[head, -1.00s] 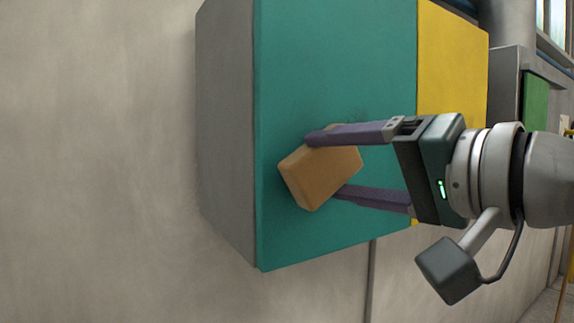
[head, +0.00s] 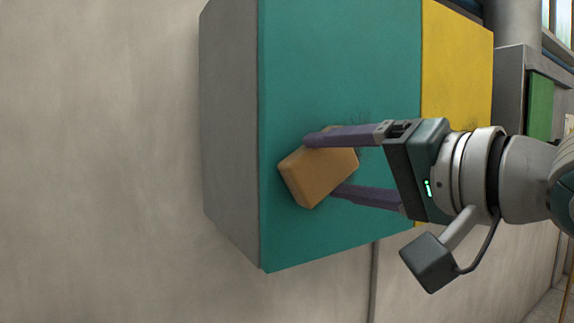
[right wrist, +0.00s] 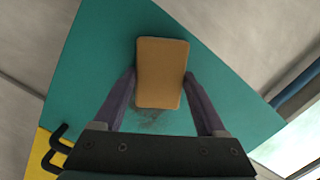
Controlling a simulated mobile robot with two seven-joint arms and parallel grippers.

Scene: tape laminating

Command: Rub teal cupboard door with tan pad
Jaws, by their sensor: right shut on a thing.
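The teal cupboard door (head: 340,70) is the front of a grey wall cupboard in the head view. It also fills much of the right wrist view (right wrist: 100,60). My right gripper (head: 322,165) is shut on the tan pad (head: 316,181), one finger on each side of it. The pad is tilted and lies at or very close to the lower part of the door; exact contact cannot be told. In the right wrist view the pad (right wrist: 161,72) sits between the fingertips. A dark smudge (right wrist: 150,119) shows on the door beside the pad. My left gripper is out of view.
A yellow door (head: 456,60) adjoins the teal one on the right. A green panel (head: 539,105) stands farther right. The grey cupboard side (head: 229,130) and a bare wall (head: 100,160) are on the left, with free room there.

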